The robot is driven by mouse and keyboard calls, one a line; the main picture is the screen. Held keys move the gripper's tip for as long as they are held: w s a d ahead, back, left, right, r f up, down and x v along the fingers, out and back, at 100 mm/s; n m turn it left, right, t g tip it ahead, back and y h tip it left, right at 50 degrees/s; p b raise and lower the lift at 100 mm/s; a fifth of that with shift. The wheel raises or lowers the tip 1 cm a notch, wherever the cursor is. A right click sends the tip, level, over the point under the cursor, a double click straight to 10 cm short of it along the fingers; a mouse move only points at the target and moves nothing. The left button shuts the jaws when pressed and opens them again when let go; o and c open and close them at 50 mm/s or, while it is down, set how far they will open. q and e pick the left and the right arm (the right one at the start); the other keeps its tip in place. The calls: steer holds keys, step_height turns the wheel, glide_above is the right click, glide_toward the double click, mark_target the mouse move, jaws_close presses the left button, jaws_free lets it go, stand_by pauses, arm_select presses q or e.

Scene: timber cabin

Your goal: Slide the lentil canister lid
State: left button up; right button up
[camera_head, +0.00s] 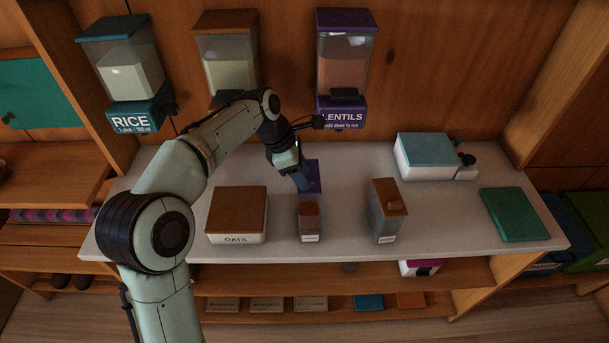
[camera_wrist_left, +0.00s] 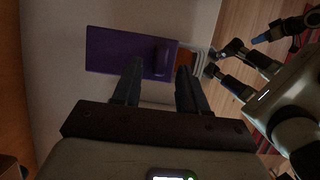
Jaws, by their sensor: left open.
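The lentil canister (camera_head: 310,222) is a small clear box with reddish contents and a white label, standing near the counter's front. Its flat purple lid (camera_head: 314,174) reaches out behind it, toward the wall. In the left wrist view the lid (camera_wrist_left: 112,52) has a raised grip, and reddish contents (camera_wrist_left: 186,60) show past its right end. My left gripper (camera_head: 304,187) comes down over the lid. In the wrist view its open fingers (camera_wrist_left: 161,70) stand either side of the grip; I cannot tell whether they touch.
The oats box (camera_head: 237,206) stands left of the canister, and a wooden-lidded canister (camera_head: 385,222) stands to its right. Rice (camera_head: 128,72) and lentils (camera_head: 344,70) dispensers hang on the wall behind. A teal-topped box (camera_head: 425,150) and a green board (camera_head: 514,214) are at right.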

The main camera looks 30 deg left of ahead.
arm_select(q)
steer(key=p+v, duration=0.2)
steer(key=v, duration=0.9)
steer(key=shift+a+r, duration=0.2)
steer(key=shift+r, duration=0.05)
arm_select(e)
steer(key=w+r, duration=0.2)
steer(key=r, duration=0.1)
steer(key=shift+w+r, duration=0.15)
steer(key=shift+r, duration=0.05)
arm_select(q)
steer(key=shift+s, duration=0.1)
